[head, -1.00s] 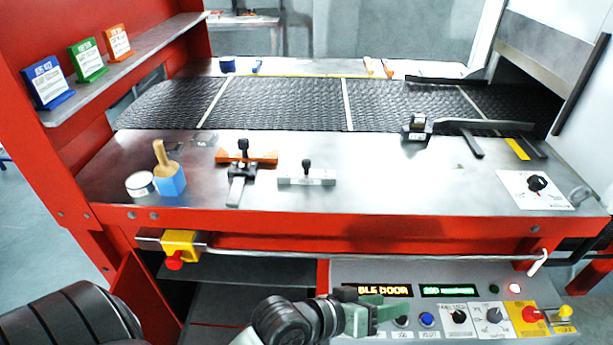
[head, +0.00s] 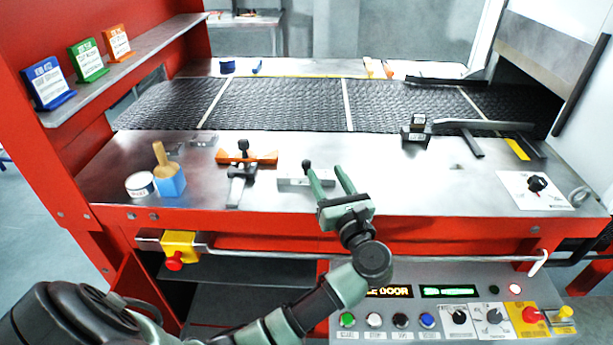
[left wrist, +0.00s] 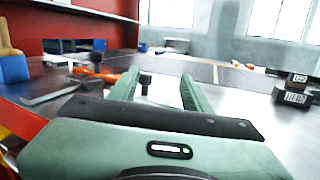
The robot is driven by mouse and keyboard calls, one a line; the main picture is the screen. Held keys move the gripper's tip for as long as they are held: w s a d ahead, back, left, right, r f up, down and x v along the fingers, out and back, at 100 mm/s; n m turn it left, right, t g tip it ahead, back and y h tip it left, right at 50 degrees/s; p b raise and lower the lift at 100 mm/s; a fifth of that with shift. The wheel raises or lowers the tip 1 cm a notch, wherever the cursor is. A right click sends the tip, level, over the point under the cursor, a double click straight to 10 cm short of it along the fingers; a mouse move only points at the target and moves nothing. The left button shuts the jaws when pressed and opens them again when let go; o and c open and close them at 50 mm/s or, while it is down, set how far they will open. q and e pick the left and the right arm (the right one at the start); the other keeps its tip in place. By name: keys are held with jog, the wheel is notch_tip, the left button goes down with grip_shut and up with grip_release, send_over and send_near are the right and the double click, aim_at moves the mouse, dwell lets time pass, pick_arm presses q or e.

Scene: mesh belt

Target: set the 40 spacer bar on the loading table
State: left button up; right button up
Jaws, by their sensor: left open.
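A silver bar with a black knob (head: 290,182) lies on the steel loading table (head: 430,185), left of its middle. I cannot read a number on it. My left gripper (head: 323,170) is open and empty over the table's front part, and its fingers hide the bar's right part in the head view. In the left wrist view the bar's knob (left wrist: 145,79) shows between the open fingers (left wrist: 158,77), nearer the left one. Whether they touch it I cannot tell. My right gripper is not in view.
An orange bar with a black clamp (head: 240,170) lies left of the silver bar. A blue block with a brush (head: 170,185) and a round tin (head: 140,185) stand further left. A black labelled block (head: 416,131) sits by the mesh belt (head: 285,105). The table's right middle is clear.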

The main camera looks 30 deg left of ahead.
aim_at(307, 166)
pick_arm(q)
jog(key=shift+s+a+f+n+g, duration=0.15)
jog(key=shift+a+f+n+g, duration=0.15)
jog(key=shift+f+n+g, duration=0.2)
jog(key=shift+s+a+f+n+g, duration=0.15)
jog(key=shift+a+f+n+g, duration=0.2)
jog(key=shift+n+g, duration=0.2)
jog(key=shift+w+a+f+g, duration=0.1)
jog(key=shift+a+f+g, duration=0.05)
jog(key=shift+a+g, duration=0.15)
jog(key=p+x, duration=0.2)
jog(key=x, duration=0.4)
jog(key=shift+w+a, duration=0.15)
jog(key=shift+a, duration=0.05)
jog(key=shift+w+a, duration=0.1)
jog(key=shift+a, duration=0.1)
grip_shut()
